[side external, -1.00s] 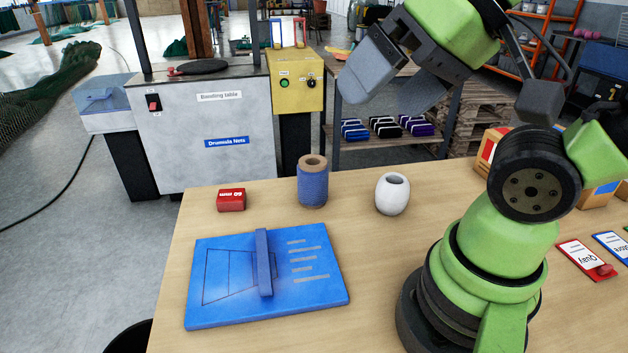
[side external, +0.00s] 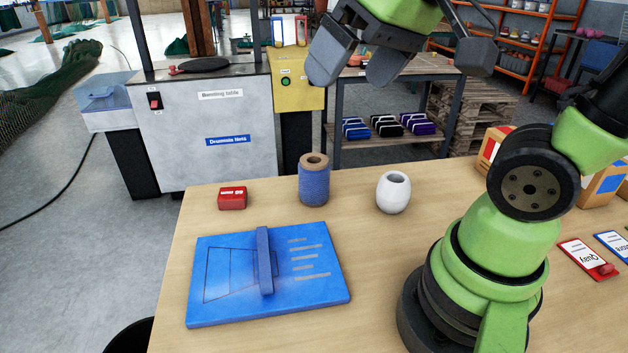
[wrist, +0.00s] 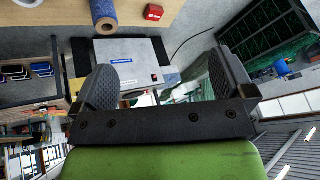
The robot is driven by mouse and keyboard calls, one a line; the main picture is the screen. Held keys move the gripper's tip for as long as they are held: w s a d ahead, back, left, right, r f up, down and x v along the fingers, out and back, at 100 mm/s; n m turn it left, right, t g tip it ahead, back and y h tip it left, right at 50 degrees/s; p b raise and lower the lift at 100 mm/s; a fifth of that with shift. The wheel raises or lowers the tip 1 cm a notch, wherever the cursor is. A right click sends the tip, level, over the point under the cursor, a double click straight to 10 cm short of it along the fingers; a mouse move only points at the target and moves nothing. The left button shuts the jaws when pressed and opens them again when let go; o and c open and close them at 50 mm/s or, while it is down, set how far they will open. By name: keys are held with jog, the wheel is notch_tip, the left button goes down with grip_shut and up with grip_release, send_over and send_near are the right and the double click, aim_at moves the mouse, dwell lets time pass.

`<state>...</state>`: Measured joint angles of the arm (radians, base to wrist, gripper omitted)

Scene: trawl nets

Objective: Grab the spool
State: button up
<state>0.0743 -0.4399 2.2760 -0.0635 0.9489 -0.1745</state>
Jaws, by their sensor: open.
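The spool (side external: 314,182) is wound with blue twine on a brown core and stands upright near the table's back edge in the side view. In the wrist view the spool (wrist: 103,14) shows at the top edge, partly cut off. My gripper (side external: 345,75) is above the table, higher than the spool and slightly to its right in the side view. Its jaws are apart with nothing between them. In the wrist view my gripper (wrist: 158,85) shows both fingers spread, clear of the spool.
On the wooden table (side external: 400,270), a red block (side external: 232,198) stands left of the spool and a white pot (side external: 393,192) right of it. A blue board (side external: 210,310) with a raised bar lies in front. Boxes (side external: 600,185) and cards (side external: 587,259) are at the right.

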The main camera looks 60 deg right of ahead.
jog(key=w+d+f+n+g, duration=0.25)
jog(key=w+d, duration=0.25)
jog(key=w, duration=0.3)
jog(key=n+g+h, duration=0.1)
jog(key=n+g, duration=0.1)
jog(key=g, duration=0.1)
send_over(313, 159)
jog(key=f, duration=1.2)
jog(key=shift+a+f, duration=0.35)
jog(key=f, duration=0.4)
jog(key=shift+d+f, duration=0.2)
jog(key=shift+d, duration=0.05)
jog(key=shift+f, duration=3.15)
jog(key=c, duration=1.1)
